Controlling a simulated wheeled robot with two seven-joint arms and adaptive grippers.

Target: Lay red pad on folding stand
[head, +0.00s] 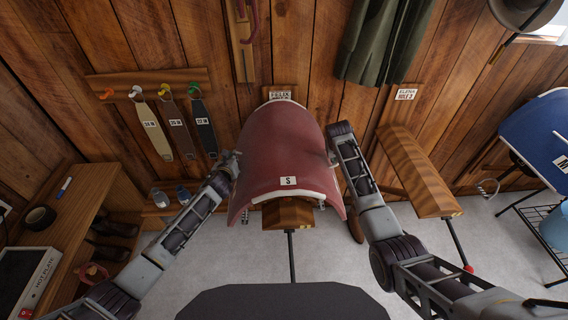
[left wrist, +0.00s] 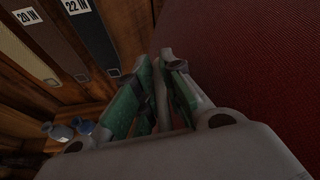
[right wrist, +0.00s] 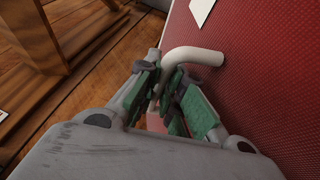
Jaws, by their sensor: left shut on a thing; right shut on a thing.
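The red pad (head: 280,150), with pale edging and an "S" tag, is draped in an arch over a wooden wall rack (head: 288,215). My left gripper (head: 233,160) is at the pad's left side, shut on it; its green fingers show in the left wrist view (left wrist: 160,100). The exact grip is partly hidden. A thin-legged metal stand (head: 520,195) at the right edge, under a blue pad (head: 540,135), may be the folding stand.
A bare wooden rack (head: 415,170) juts from the wall right of the red pad. Straps (head: 180,130) hang at the left, above bottles (head: 160,198). Grey floor (head: 330,265) is open in front.

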